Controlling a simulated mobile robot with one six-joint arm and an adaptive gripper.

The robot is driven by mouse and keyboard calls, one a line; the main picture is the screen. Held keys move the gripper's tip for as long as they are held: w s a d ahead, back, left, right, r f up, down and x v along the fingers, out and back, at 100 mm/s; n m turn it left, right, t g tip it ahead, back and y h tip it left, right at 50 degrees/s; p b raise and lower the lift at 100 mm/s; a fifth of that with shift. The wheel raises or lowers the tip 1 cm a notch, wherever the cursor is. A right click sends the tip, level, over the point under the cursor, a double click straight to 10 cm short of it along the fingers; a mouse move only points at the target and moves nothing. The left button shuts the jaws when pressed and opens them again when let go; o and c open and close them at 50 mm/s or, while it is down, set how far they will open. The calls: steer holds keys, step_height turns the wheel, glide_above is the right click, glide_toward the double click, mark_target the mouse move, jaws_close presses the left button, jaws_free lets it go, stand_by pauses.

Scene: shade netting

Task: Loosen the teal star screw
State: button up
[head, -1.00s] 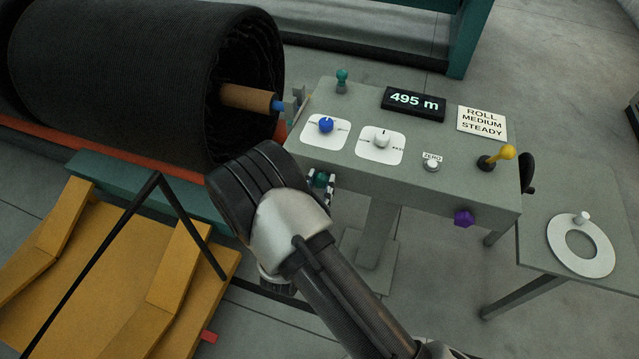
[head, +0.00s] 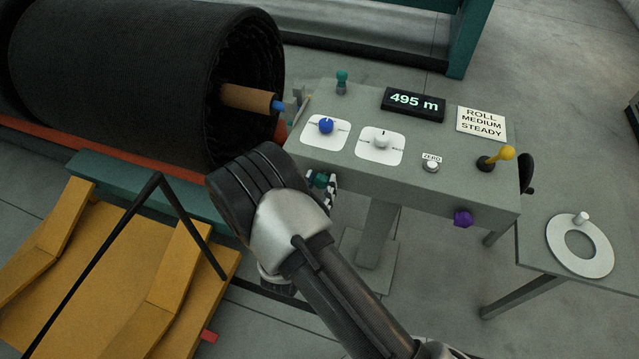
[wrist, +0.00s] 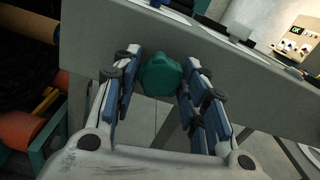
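The teal star screw (wrist: 160,76) is a lobed knob on the lower front face of the grey console (head: 440,175). In the wrist view it lies between the two blue-padded fingers of my gripper (wrist: 158,82), which flank it left and right and look closed against its sides. In the head view only a small part of the teal screw (head: 320,179) shows past my wrist, with a finger beside it at the console's front edge. My wrist is rolled, so the console edge looks slanted in the wrist view.
A black netting roll (head: 140,75) stands at left.

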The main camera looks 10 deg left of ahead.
mark_target(320, 185)
steer(key=shift+o, duration=0.9)
steer(key=shift+s+a, duration=0.2)
steer(key=shift+s, duration=2.3)
steer(key=shift+o, duration=0.2)
steer(key=o, duration=0.5)
steer(key=shift+o, duration=0.2)
